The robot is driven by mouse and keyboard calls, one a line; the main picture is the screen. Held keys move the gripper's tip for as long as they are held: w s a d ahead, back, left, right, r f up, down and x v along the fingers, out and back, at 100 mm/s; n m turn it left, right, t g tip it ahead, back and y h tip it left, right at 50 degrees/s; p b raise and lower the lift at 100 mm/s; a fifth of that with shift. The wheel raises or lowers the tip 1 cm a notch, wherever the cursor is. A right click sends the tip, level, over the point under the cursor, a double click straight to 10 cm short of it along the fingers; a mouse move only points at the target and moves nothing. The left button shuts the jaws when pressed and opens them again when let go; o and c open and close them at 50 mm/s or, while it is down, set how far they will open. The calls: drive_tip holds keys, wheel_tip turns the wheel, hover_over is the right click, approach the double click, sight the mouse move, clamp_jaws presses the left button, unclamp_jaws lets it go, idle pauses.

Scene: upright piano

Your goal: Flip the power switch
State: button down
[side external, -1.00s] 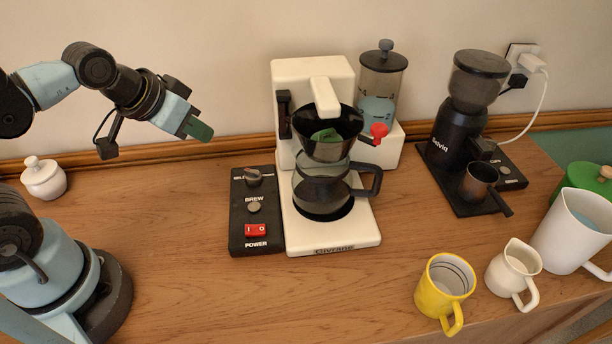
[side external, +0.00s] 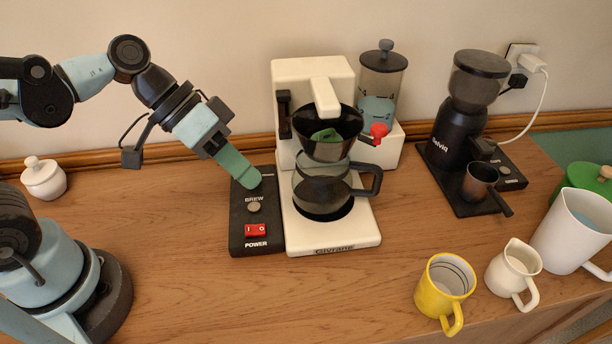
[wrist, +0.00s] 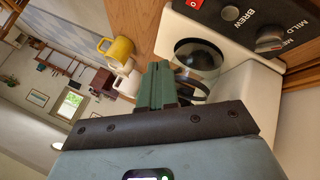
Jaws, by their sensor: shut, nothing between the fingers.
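The red power switch (side external: 255,230), marked I and O above the word POWER, sits at the front of the black control panel (side external: 238,243) of the white coffee maker (side external: 364,236). A corner of the switch shows at the top edge of the wrist view (wrist: 195,3). My gripper (side external: 254,180) has green fingers that are shut and empty. In the side view its tips cover the knob at the back of the panel, behind the BREW button and the switch. Contact with the panel cannot be told. In the wrist view the green fingers (wrist: 157,84) point up, beside the coffee maker.
The glass carafe (side external: 318,193) and black filter basket (side external: 343,122) stand right of the panel. A black grinder (side external: 455,140), yellow mug (side external: 441,285), small pitcher (side external: 511,270) and white jug (side external: 570,228) are further right.

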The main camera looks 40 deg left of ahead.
sight(247, 228)
drive_tip(key=shift+f, duration=0.1)
drive_tip(key=shift+s+a+f, duration=0.1)
drive_tip(key=shift+a+f, duration=0.05)
drive_tip(key=shift+f, duration=1.3)
drive_tip(key=shift+s+a+f, duration=0.1)
drive_tip(key=shift+s+f, duration=0.05)
drive_tip(key=shift+f, duration=1.25)
drive_tip(key=shift+s+a+f, duration=0.1)
drive_tip(key=shift+a+f, duration=0.05)
drive_tip(key=shift+f, duration=1.3)
drive_tip(key=shift+f, duration=0.4)
drive_tip(key=shift+f, duration=0.25)
drive_tip(key=shift+r, duration=0.1)
drive_tip(key=shift+r, duration=0.6)
drive_tip(key=shift+r, duration=0.1)
drive_tip(key=shift+w+d+r, duration=0.1)
drive_tip(key=shift+d+r, duration=0.05)
drive_tip(key=shift+r, duration=1.05)
drive_tip(key=shift+w+d+r, duration=0.1)
drive_tip(key=shift+r, duration=1.05)
